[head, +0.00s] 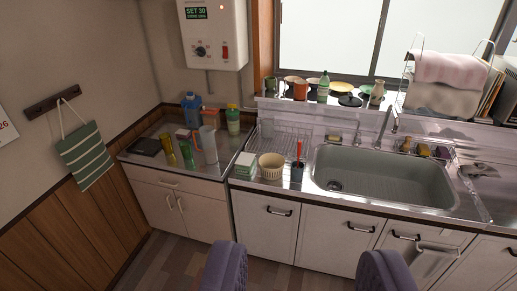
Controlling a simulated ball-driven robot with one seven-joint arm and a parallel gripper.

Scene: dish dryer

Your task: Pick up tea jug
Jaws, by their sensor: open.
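A tall, pale, translucent container (208,146), which looks like the tea jug, stands upright on the left counter (150,163). Its small size in view leaves its lid and handle unclear. My gripper (306,272) shows as two purple fingers at the bottom edge, spread wide apart with nothing between them. It is in front of the cabinets, far from the container, which is up and to the left.
Green-yellow cups (187,154), a blue bottle (191,109) and a green bottle (233,119) crowd near the container. A dish rack (287,141), basket (271,166) and sink (385,172) lie to the right. Floor (183,262) is free in front.

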